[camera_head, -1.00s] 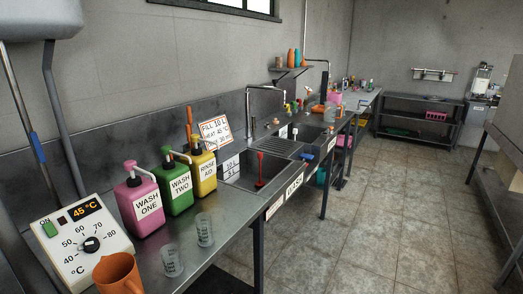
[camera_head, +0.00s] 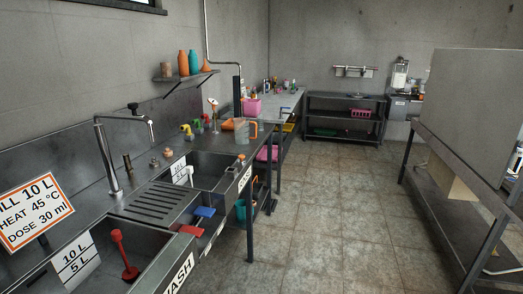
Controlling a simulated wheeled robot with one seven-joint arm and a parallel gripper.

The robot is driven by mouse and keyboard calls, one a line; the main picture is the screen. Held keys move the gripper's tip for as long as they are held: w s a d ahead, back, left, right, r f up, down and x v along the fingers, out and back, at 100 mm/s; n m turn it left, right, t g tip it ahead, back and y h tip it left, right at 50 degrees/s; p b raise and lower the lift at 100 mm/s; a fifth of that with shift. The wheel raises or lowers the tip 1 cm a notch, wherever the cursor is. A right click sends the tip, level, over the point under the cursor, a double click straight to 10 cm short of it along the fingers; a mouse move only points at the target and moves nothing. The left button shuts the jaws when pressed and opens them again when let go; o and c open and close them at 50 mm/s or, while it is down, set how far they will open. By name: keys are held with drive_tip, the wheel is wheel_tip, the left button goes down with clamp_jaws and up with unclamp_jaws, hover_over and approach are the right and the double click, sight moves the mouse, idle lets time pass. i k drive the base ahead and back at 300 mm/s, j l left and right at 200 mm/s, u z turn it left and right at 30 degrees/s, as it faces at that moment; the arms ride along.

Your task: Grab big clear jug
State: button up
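A clear jug (camera_head: 242,133) with an orange handle stands on the metal counter beyond the second sink, near the middle of the head view. It looks upright and see-through. Its base and the things just behind it are hard to make out at this distance. An orange item shows close to its left side. My gripper is not in view.
Two sinks (camera_head: 205,170) with a drainboard (camera_head: 160,202) and a tall tap (camera_head: 111,150) line the left. A red plunger-like tool (camera_head: 123,255) stands in the near sink. A steel table (camera_head: 450,180) is at right. The tiled floor (camera_head: 335,215) between is clear.

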sight(241, 125)
drive_tip(key=i+l, duration=0.1)
drive_tip(key=i, duration=1.5)
